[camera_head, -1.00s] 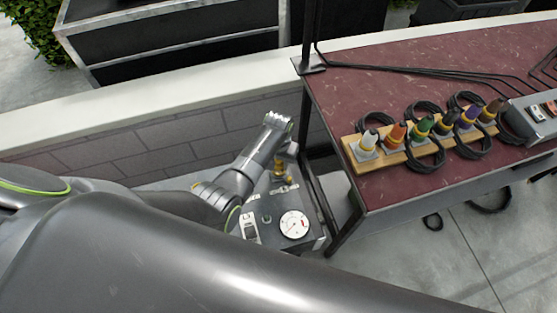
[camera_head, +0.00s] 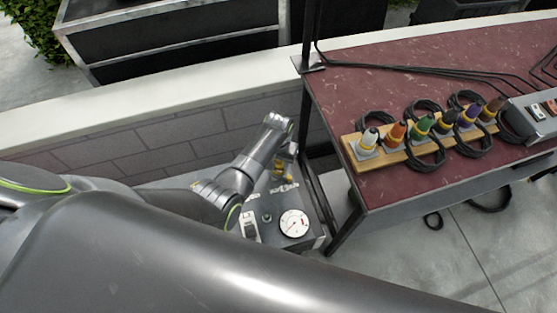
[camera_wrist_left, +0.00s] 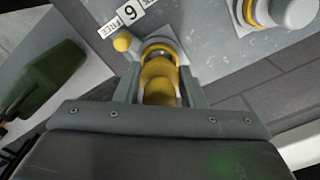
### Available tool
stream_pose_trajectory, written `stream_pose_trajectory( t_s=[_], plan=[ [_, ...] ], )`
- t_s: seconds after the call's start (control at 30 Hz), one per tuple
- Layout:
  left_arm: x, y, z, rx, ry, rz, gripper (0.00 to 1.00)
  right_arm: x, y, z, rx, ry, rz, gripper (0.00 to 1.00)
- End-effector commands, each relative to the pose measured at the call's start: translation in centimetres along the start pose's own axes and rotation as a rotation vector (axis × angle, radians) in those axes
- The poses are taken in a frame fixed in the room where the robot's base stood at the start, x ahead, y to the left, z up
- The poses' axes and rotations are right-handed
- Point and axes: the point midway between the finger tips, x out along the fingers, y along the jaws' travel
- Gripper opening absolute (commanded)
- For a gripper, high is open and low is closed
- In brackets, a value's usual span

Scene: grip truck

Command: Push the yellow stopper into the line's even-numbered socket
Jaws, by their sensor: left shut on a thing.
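My left gripper (camera_wrist_left: 158,92) is shut on the yellow stopper (camera_wrist_left: 159,78), with one finger on each side of it. The stopper's far end meets a socket with a yellow and metal collar (camera_wrist_left: 157,45); I cannot tell how deep it sits. Beside this socket are a tag with "6" (camera_wrist_left: 130,12) and a tag reading "FREE" (camera_wrist_left: 110,27). In the head view the left gripper (camera_head: 285,158) is over the back of the grey panel box (camera_head: 305,243), and the stopper is mostly hidden. My right gripper is not in view.
Another fitting (camera_wrist_left: 284,12) with a yellow ring is at the upper right of the wrist view. The panel bears a dial gauge (camera_head: 294,223). A red table (camera_head: 420,75) with a row of coloured connectors stands to the right, its leg close to the panel.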

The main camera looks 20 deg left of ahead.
Motion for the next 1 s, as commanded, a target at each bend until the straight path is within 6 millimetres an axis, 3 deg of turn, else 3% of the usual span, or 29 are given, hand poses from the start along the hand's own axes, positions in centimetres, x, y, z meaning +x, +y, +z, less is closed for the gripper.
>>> stream_pose_trajectory(
  t_s=[1.0],
  plan=[
    [1.9, 0.0, 0.0, 0.000, 0.000, 0.000, 0.14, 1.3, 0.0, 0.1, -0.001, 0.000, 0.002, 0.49]
  ],
)
